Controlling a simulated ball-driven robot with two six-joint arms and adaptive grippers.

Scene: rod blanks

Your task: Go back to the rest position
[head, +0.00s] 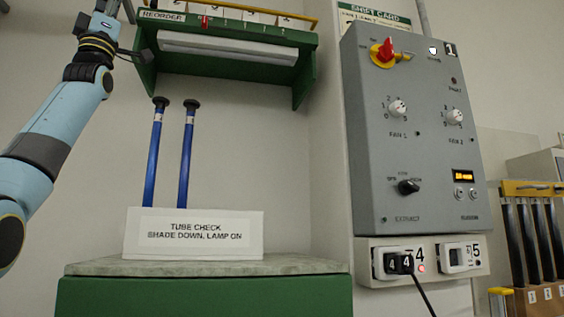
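My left arm (62,125) comes in from the left edge and reaches steeply up to the top edge of the head view. Its wrist (98,45) is left of the green shelf. The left gripper itself is cut off above the picture, so its fingers do not show. My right arm and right gripper are not in view. Two blue rods (153,155) (186,158) with black caps stand upright, close together, at the white sign block (193,250) reading "TUBE CHECK SHADE DOWN, LAMP ON". Their lower ends are hidden behind it.
A green shelf (306,72) with a white lamp underneath hangs above the rods. The block stands on a green cabinet (205,295). A grey control panel (415,130) is at right, above sockets with a black plug (399,263) in number 4. Dark rods (529,240) stand far right.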

